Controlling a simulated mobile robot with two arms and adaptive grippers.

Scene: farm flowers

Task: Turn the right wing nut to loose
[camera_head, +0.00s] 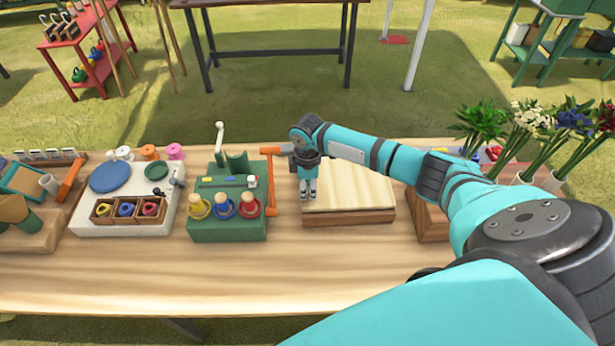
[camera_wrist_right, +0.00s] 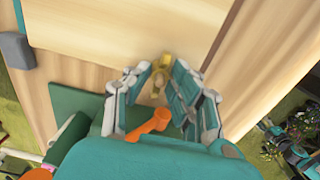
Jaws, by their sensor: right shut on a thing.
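A wooden press with a pale flat board (camera_head: 350,188) sits on the table, and the board also fills the top of the wrist view (camera_wrist_right: 130,35). My right gripper (camera_head: 308,190) points down at the board's left edge in the head view. In the wrist view its fingers (camera_wrist_right: 160,88) are shut on a small brass-yellow wing nut (camera_wrist_right: 160,70) beside the board's edge. The fingers hide part of the nut. In the head view the gripper covers the nut. No other wing nut can be made out. My left gripper is out of view.
An orange-handled tool (camera_head: 270,180) stands close left of the gripper, beside a green box (camera_head: 228,228) with several coloured rings. A white tray (camera_head: 90,215) is farther left. Cut flowers (camera_head: 535,125) stand at the right. The table front (camera_head: 300,265) is clear.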

